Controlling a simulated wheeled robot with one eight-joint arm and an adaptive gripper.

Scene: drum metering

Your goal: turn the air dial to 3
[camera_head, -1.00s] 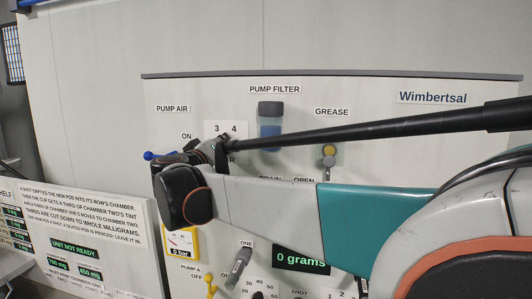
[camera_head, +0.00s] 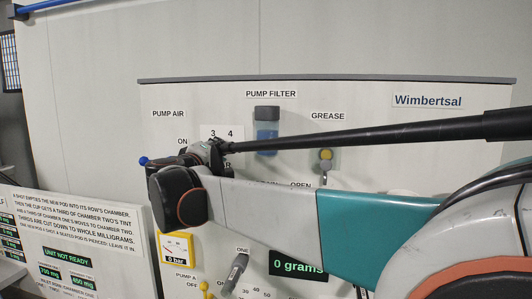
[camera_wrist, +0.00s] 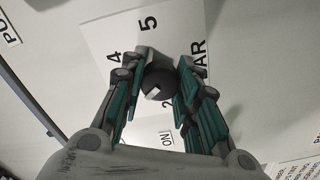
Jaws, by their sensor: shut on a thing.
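The air dial is a dark round knob (camera_wrist: 158,84) with a white mark on it, seen in the wrist view on a white number card (camera_wrist: 122,29). The 4, 5 and 2 show around it, with part of BAR at the right. The 3 is not readable there. The white mark slants to the lower left; I cannot tell which number it meets. My gripper (camera_wrist: 163,77) is shut on the knob, one finger on each side. In the head view my gripper (camera_head: 212,153) covers the knob, and the card shows 3 and 4 above it.
A blue-tipped PUMP AIR lever (camera_head: 144,160) is close left of my gripper. The blue pump filter (camera_head: 266,131) and the yellow-topped grease lever (camera_head: 325,160) are to the right. A yellow-framed gauge (camera_head: 175,249) reading 0 bar is below. My arm hides much of the panel.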

